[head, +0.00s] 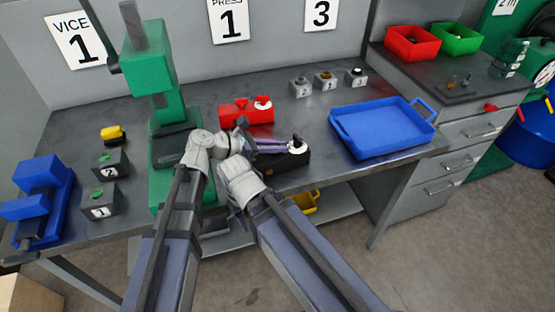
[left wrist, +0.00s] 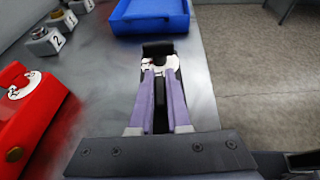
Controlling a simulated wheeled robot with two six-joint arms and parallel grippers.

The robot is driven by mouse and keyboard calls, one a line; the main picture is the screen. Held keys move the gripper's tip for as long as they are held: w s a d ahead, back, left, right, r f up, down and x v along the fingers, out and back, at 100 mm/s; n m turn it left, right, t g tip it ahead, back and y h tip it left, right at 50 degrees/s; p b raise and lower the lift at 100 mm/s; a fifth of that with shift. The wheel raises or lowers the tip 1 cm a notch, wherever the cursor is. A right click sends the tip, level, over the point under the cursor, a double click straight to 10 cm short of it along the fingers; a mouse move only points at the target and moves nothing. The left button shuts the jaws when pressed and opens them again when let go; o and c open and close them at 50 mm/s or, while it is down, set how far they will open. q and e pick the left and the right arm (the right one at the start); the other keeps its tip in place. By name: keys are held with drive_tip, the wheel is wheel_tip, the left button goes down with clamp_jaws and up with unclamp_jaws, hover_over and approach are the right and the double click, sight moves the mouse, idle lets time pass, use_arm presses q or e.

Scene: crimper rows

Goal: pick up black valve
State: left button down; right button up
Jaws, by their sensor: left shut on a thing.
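The black valve (head: 293,161), a long black body with a white disc and a black knob, is at the front of the table in the head view. In the left wrist view the black valve (left wrist: 158,48) shows its far end and white disc just beyond the fingertips. My left gripper (head: 284,147) has its purple fingers shut on the valve near the disc. The fingers of the left gripper (left wrist: 160,74) lie along both sides of it in the left wrist view. I cannot tell whether the valve touches the table.
A red valve (head: 240,115) lies just behind. A blue tray (head: 370,148) is to the right, and small grey numbered blocks (head: 325,83) stand behind. A green press (head: 155,75) and a blue vice (head: 38,205) are at left. The table's front edge is close to the black valve.

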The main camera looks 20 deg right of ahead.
use_arm(q)
drive_tip(key=shift+r, duration=0.15)
idle(0.4)
wheel_tip(320, 180, up, 10)
drive_tip(key=p, duration=1)
